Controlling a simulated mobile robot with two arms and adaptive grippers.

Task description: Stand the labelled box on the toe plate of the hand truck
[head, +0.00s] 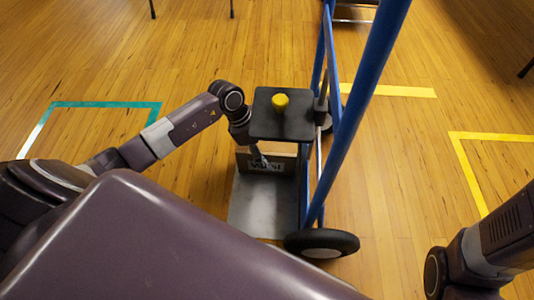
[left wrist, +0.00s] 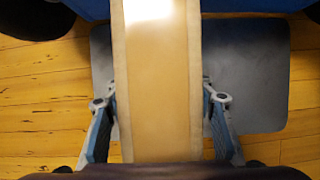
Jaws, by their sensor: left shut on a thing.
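The labelled box (head: 284,165) is tan with a dark-lettered label on its side. It stands over the far part of the grey toe plate (head: 258,212). In the left wrist view the box's narrow top (left wrist: 157,110) fills the middle, with the toe plate (left wrist: 250,75) behind it. My left gripper (head: 258,155) is shut on the box, one finger on each side. I cannot tell whether the box's underside touches the plate. The hand truck (head: 349,110) has a blue frame. My right gripper is out of view.
A black square plate with a yellow knob (head: 281,101) sits above the box, beside the blue frame. A black wheel (head: 321,243) stands at the near right of the toe plate. Teal tape (head: 105,104) and yellow tape (head: 390,90) mark the clear wooden floor.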

